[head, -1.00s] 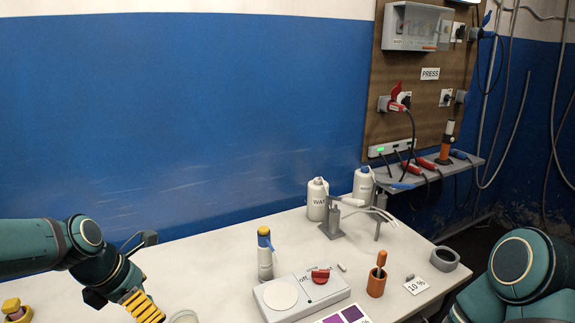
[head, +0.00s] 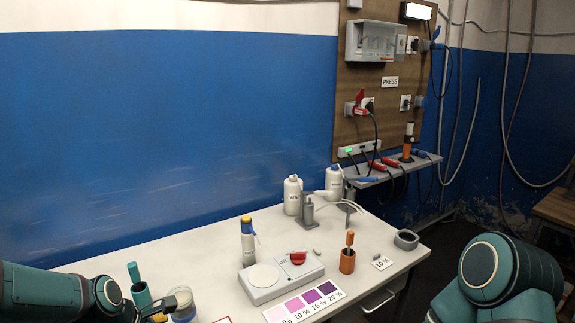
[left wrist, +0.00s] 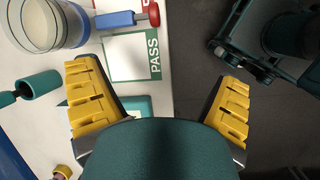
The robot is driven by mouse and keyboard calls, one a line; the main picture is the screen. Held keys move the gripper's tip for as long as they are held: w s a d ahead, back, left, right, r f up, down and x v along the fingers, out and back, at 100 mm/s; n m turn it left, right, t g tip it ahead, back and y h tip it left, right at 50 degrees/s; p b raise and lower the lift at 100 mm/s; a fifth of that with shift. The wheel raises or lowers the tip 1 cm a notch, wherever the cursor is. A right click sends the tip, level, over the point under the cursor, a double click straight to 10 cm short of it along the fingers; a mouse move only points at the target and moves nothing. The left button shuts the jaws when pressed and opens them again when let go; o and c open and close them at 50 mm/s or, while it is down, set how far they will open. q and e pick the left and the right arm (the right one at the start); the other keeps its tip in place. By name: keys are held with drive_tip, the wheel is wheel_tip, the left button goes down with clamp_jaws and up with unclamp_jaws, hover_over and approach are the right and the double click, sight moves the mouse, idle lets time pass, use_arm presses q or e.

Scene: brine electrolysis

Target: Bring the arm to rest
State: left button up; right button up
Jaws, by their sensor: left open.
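My left arm (head: 85,297) comes in from the lower left of the head view, low over the table's near left part.
Near the left gripper are a glass jar (left wrist: 42,25), a teal holder (left wrist: 38,83), a PASS card (left wrist: 138,57) and a blue-and-red tool (left wrist: 125,18). A stirrer plate (head: 262,276), bottles (head: 292,195) and an orange holder (head: 347,261) stand farther right. The wall board (head: 385,90) is behind.

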use_arm(q)
drive_tip(key=s+d+f+m, duration=0.4)
drive_tip(key=d+f+m, duration=0.4)
drive_tip(key=f, duration=0.3)
drive_tip(key=s+d+f+m+b, duration=0.1)
drive_tip(key=s+d+f+m, duration=0.4)
drive_tip(key=d+f+m, duration=0.3)
wheel_tip(320, 180, down, 3)
drive_tip(key=m, duration=0.3)
drive_tip(key=shift+s+f+g+h, duration=0.2)
drive_tip(key=shift+s+g+h, duration=0.1)
drive_tip(key=shift+g, duration=0.1)
